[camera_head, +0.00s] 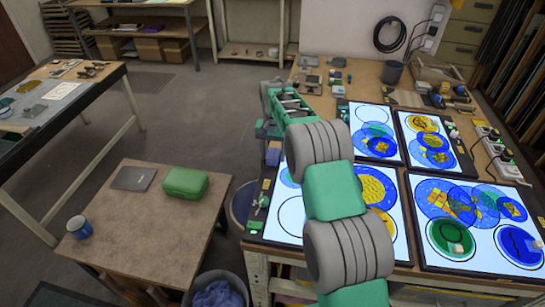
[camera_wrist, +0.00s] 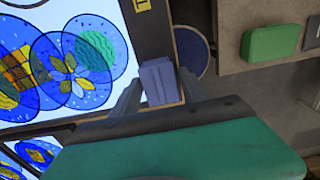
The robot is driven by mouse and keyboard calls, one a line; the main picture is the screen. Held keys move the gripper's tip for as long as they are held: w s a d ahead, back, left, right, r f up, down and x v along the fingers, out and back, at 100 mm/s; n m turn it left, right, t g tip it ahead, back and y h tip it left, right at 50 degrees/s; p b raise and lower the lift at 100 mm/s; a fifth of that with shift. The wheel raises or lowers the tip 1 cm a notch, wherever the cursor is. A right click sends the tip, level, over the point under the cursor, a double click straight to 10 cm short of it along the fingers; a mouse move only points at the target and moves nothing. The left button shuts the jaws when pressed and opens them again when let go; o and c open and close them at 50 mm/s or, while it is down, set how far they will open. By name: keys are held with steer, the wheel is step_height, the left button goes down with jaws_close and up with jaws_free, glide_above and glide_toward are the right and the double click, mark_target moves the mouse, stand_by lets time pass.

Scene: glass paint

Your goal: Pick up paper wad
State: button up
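A small blue-grey folded block, which looks like the paper wad (camera_wrist: 157,80), lies at the edge of the light-panel workbench in the wrist view. It also shows in the head view as a small blue block (camera_head: 273,156) at the bench's left edge. My gripper (camera_wrist: 160,90) has its two fingers apart, one on each side of the wad. The left finger is very close to it; I cannot tell whether it touches. In the head view my arm hides part of the bench, and the fingertips are hard to make out.
Lit panels with coloured glass discs (camera_head: 455,215) cover the workbench. A low table (camera_head: 140,215) holds a green case (camera_head: 185,183) and a blue mug (camera_head: 79,227). A bin with crumpled blue material (camera_head: 217,296) stands in front.

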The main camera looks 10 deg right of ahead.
steer(key=c, duration=1)
steer(key=shift+c, duration=0.2)
step_height(320, 180, up, 3)
steer(key=shift+w+f+b, duration=0.1)
steer(key=shift+f+b, duration=0.05)
steer(key=shift+b, duration=0.2)
steer(key=s+d+r+b, duration=0.4)
steer(key=s+d+r, duration=0.4)
steer(key=s+r, duration=0.2)
steer(key=shift+s+d+r, duration=0.15)
steer(key=shift+s+d, duration=0.15)
steer(key=shift+s, duration=0.4)
